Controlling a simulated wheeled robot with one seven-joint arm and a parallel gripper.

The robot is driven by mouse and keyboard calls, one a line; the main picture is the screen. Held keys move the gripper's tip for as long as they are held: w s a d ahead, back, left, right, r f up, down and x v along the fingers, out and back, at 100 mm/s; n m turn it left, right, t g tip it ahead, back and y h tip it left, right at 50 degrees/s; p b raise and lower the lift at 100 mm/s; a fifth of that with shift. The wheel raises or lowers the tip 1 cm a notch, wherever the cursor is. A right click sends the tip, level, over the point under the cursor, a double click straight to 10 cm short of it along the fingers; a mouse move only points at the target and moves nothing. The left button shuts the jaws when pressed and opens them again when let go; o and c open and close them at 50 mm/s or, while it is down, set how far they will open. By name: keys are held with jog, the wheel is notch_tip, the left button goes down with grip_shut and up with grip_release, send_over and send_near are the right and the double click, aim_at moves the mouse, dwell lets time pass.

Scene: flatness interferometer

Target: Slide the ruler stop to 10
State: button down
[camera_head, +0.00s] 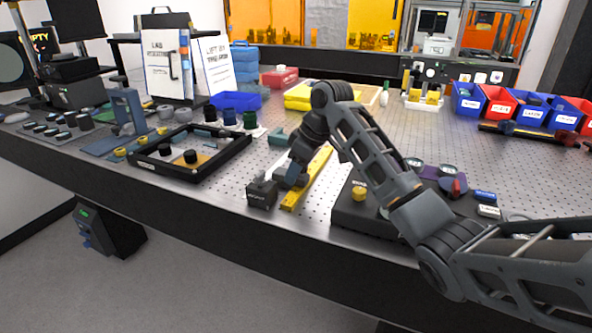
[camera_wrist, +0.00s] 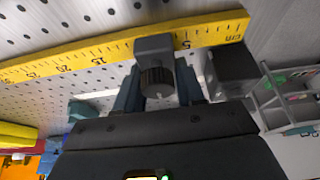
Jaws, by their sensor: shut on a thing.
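The yellow ruler (camera_head: 318,166) lies on the perforated metal table. In the wrist view the ruler (camera_wrist: 80,57) shows 5 to the right of the stop and 15, 20 and 25 to its left. The ruler stop (camera_wrist: 154,45) is a dark grey block across the ruler with a round knurled knob (camera_wrist: 157,82). It covers the stretch between the 5 and 15 marks, and the 10 is hidden. My gripper (camera_wrist: 158,74) is shut on the stop, one blue-grey finger on each side. In the head view my gripper (camera_head: 292,174) hides most of the stop.
A dark block (camera_head: 262,192) stands by the ruler's near end. A black base with a brass knob (camera_head: 359,193) is to the right. A black-framed tray (camera_head: 160,167) lies to the left. Coloured bins (camera_head: 510,103) stand at the back right.

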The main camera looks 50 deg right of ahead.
jog(key=shift+w+d, duration=0.3)
jog(key=shift+d, duration=0.55)
jog(key=shift+w+d, duration=0.3)
jog(key=shift+d, duration=0.55)
jog(key=c, duration=0.7)
grip_release()
jog(key=shift+v, duration=3.9)
jog(key=shift+a, duration=0.1)
